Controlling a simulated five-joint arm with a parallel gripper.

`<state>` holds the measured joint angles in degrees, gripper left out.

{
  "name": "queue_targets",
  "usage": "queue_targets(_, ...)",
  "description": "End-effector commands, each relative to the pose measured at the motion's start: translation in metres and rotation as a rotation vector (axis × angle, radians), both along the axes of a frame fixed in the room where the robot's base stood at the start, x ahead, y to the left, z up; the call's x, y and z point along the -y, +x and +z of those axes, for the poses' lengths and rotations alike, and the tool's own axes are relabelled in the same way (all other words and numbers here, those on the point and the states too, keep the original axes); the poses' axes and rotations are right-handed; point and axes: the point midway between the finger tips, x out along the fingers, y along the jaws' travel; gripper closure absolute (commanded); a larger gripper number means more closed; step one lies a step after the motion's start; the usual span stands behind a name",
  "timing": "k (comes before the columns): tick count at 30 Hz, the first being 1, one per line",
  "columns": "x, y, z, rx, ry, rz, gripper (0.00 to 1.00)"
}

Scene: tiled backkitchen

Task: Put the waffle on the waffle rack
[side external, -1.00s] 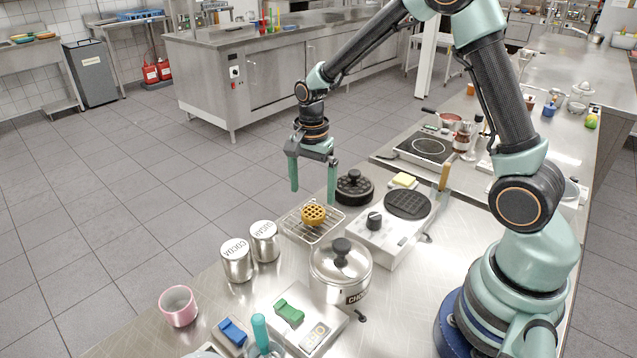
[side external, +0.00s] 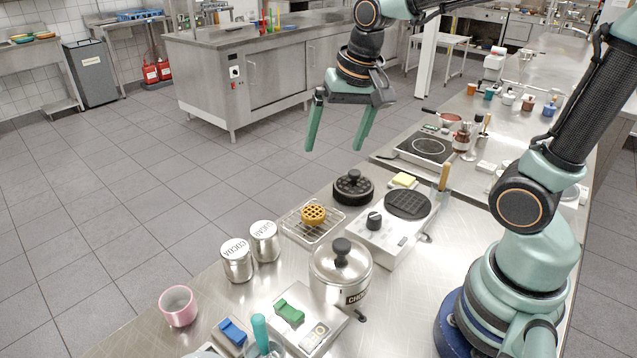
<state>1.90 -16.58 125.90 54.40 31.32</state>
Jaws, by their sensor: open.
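The waffle (side external: 313,214) is round and golden brown with a grid pattern. It lies on the wire waffle rack (side external: 298,232), near the middle of the counter. My gripper (side external: 336,150) is open and empty, with its two green fingers pointing down. It hangs well above the counter, above and slightly right of the waffle in the picture, and apart from it.
The waffle iron (side external: 393,228) stands right of the rack, with its round black lid (side external: 353,188) set down behind. A lidded pot (side external: 340,270) is in front. Cocoa (side external: 237,262) and sugar (side external: 265,243) tins stand left. The air around the gripper is clear.

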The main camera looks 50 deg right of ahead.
Motion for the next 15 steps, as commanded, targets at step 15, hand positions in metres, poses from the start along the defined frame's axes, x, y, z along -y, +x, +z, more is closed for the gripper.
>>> queue_targets(15,-0.011,-0.058,0.015,0.199,-0.21,0.538,0.0)
